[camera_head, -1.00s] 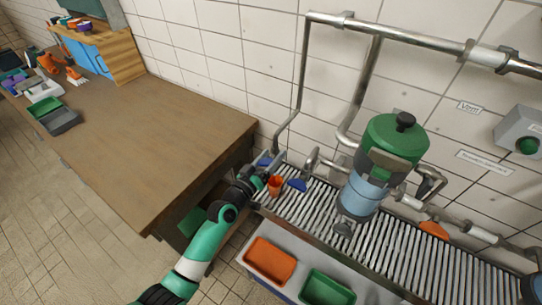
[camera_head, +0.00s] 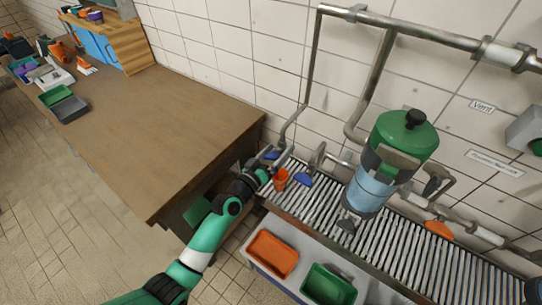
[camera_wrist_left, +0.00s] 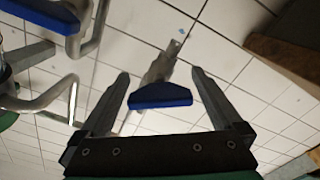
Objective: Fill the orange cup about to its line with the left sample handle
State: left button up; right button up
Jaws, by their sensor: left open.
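An orange cup (camera_head: 281,179) stands at the left end of the slatted metal grate, just right of my left gripper (camera_head: 270,168). A blue handle (camera_head: 271,155) sits on the pipework just beyond the gripper, and a second blue handle (camera_head: 303,180) is right of the cup. In the left wrist view, my left gripper (camera_wrist_left: 160,76) is open, with a blue handle (camera_wrist_left: 160,96) on a metal pipe showing between its fingers. Gaps show on both sides, and I cannot tell how deep the handle is. The cup's line is too small to make out. My right gripper is out of view.
A green-lidded tank (camera_head: 386,160) stands over the grate (camera_head: 400,246). An orange tray (camera_head: 272,254) and a green tray (camera_head: 328,285) are in front. A large brown table (camera_head: 160,120) is at left. A steel pipe (camera_head: 313,75) runs along the tiled wall.

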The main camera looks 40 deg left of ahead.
pick_arm(q)
jog(key=s+d+p, duration=0.1)
jog(key=s+d, duration=0.1)
jog(key=s, duration=0.9)
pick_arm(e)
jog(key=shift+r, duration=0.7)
